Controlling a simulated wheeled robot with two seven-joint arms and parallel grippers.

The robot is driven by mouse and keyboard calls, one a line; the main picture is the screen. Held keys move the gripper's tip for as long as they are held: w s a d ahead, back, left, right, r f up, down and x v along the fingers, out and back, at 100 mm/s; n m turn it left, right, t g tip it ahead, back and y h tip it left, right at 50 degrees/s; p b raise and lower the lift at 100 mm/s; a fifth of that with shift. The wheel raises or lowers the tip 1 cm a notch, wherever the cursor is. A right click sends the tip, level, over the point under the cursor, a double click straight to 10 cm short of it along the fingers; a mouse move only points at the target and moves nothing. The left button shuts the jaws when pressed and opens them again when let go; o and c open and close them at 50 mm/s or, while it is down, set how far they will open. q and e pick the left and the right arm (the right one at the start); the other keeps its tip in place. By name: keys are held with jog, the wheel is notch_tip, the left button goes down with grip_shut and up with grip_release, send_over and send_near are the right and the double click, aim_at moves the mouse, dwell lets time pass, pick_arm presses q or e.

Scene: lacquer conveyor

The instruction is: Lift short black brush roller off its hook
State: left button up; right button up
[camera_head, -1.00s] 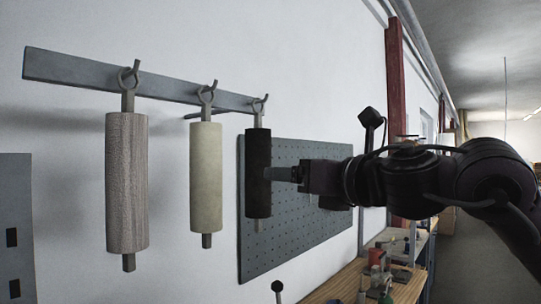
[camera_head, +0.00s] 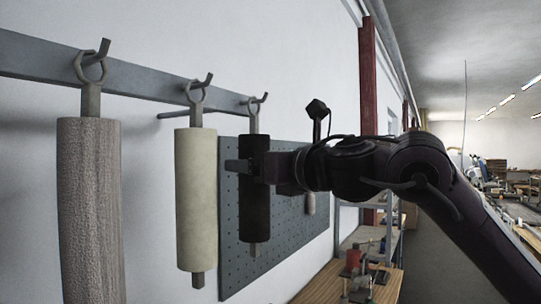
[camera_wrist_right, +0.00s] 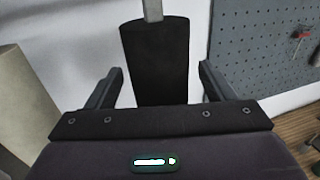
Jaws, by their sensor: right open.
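The short black brush roller (camera_head: 254,215) hangs upright by its ring from the rightmost hook (camera_head: 261,99) on the wall rail. My right gripper (camera_head: 245,167) reaches in from the right at the roller's upper half. In the right wrist view the black roller (camera_wrist_right: 157,62) stands between the two open fingers of the gripper (camera_wrist_right: 158,85), with a gap on each side. Part of the roller is hidden behind the gripper in the head view. My left gripper is not in view.
A cream roller (camera_head: 196,200) hangs close to the left, and a textured grey-brown roller (camera_head: 90,210) hangs further left. The grey rail (camera_head: 135,88) runs above them. A pegboard (camera_head: 290,225) is on the wall behind, with a wooden bench (camera_head: 385,283) at lower right.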

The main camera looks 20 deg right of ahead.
jog(key=x, duration=0.2)
jog(key=shift+w+a+f+p, duration=0.1)
jog(key=shift+w+p, duration=0.2)
jog(key=shift+w, duration=0.1)
jog(key=shift+c, duration=1)
jog(key=c, duration=1)
jog(key=o, duration=0.5)
jog(key=shift+c, duration=0.2)
jog(key=c, duration=0.4)
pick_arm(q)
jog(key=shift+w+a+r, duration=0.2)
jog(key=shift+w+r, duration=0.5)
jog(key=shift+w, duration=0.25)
pick_arm(e)
jog(key=shift+c, duration=0.2)
